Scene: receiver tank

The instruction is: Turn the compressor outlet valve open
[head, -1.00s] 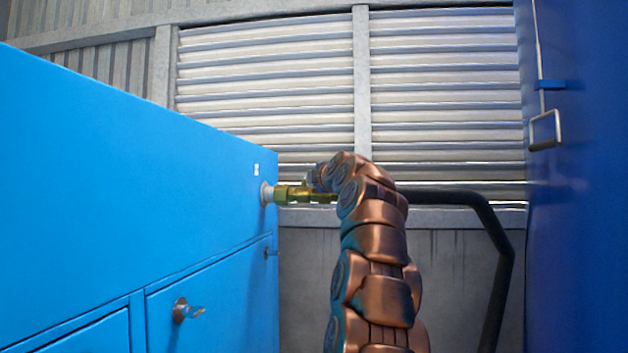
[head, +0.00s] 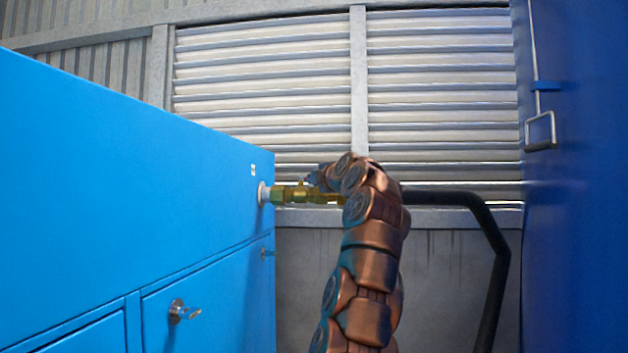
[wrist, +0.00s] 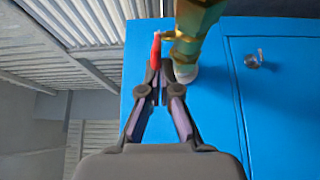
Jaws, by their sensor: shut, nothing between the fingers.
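The compressor outlet valve is a brass fitting (head: 293,194) on the end face of the blue compressor cabinet (head: 130,190). In the wrist view the brass valve body (wrist: 193,28) is at the top, right of centre, and its red lever (wrist: 156,47) points along beside it. My gripper (wrist: 160,72) is shut and holds nothing. Its fingertips are at the near end of the red lever, close beside the brass body; I cannot tell whether they touch. In the head view my gripper is mostly hidden behind my copper-coloured arm, and the lever cannot be made out.
A black pipe (head: 450,197) runs right from behind my arm and bends down. A dark blue tank or panel (head: 580,200) with a metal handle (head: 540,131) stands at right. Cabinet doors with key locks (head: 183,311) are at left. A louvred wall (head: 440,100) closes the back.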

